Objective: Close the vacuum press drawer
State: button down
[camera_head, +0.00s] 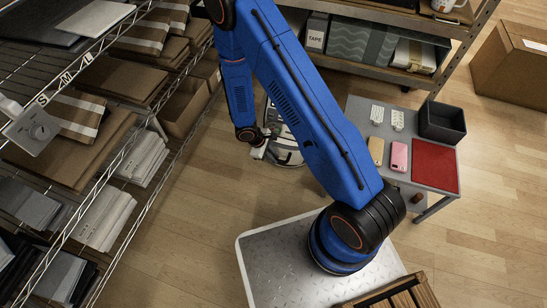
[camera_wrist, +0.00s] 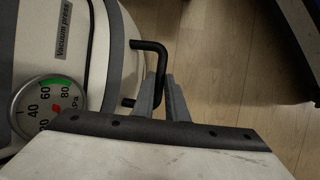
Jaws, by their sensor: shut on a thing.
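The vacuum press (camera_wrist: 60,40) fills the left of the wrist view, with a "Vacuum press" label and a round gauge (camera_wrist: 45,103). In the head view the press (camera_head: 288,150) stands low behind my arm, which hides much of it. A black bent handle (camera_wrist: 150,46) sticks out from the press's right side. My gripper (camera_wrist: 160,82) has its grey fingers shut on the handle. My gripper (camera_head: 258,151) also shows small at the press's left side in the head view. How far the drawer is out cannot be told.
A grey table (camera_head: 358,104) at the right holds phone cases, a dark bin (camera_head: 442,122) and a red mat (camera_head: 434,166). A wire rack with boxes (camera_head: 75,150) lines the left. Shelving (camera_head: 395,75) stands behind. Wood floor is clear between rack and press.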

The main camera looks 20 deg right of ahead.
jog(key=shift+w+d, duration=0.4)
jog(key=shift+w, duration=0.2)
jog(key=shift+w+d, duration=0.35)
jog(key=shift+w, duration=0.2)
jog(key=c, duration=1.8)
grip_release()
jog(key=shift+d, duration=0.1)
jog(key=shift+o, duration=0.2)
jog(key=v, duration=1.7)
jog(key=shift+r, duration=0.25)
